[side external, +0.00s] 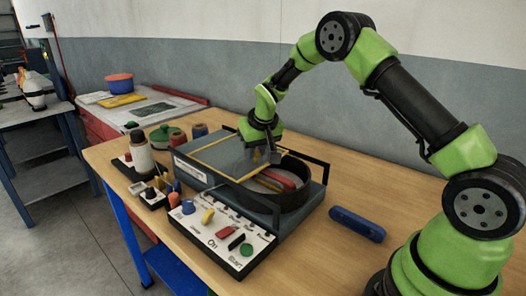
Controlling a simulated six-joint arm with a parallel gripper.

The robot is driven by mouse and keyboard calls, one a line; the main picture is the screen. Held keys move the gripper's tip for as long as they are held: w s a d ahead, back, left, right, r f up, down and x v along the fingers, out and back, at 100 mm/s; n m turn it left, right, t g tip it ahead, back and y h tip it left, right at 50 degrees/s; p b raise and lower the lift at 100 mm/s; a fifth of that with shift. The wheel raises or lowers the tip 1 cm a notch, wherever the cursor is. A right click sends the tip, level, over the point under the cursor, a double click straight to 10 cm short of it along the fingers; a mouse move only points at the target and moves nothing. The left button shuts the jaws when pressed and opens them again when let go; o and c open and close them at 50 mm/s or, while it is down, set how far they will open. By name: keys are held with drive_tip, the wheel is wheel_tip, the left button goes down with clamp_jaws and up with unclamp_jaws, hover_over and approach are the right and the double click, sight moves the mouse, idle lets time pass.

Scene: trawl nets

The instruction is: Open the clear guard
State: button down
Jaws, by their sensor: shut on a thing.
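The clear guard (222,155) is a see-through panel with yellow edging. It lies over the left part of a grey machine (310,203), beside a round dark well (262,196). A red object (284,179) shows inside the well. My gripper (262,158) points down at the right edge of the guard, above the far side of the well. It is shut on what looks like the guard's edge or handle; the fingertips are small and partly hidden, so the exact grip is unclear.
A control panel (222,240) with coloured knobs and buttons stands in front of the machine. Black handles (306,158) rise at the machine's right. A blue bar (357,224) lies on the wooden table (331,258). A bottle (140,153) and spools (178,137) stand at left.

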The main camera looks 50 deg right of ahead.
drive_tip(key=shift+w, duration=1.15)
drive_tip(key=c, duration=0.9)
unclamp_jaws()
drive_tip(key=shift+o, duration=0.2)
drive_tip(key=shift+r, duration=0.1)
drive_tip(key=v, duration=0.9)
drive_tip(key=shift+s+r, duration=0.25)
drive_tip(key=shift+r, duration=0.1)
drive_tip(key=shift+c, duration=0.2)
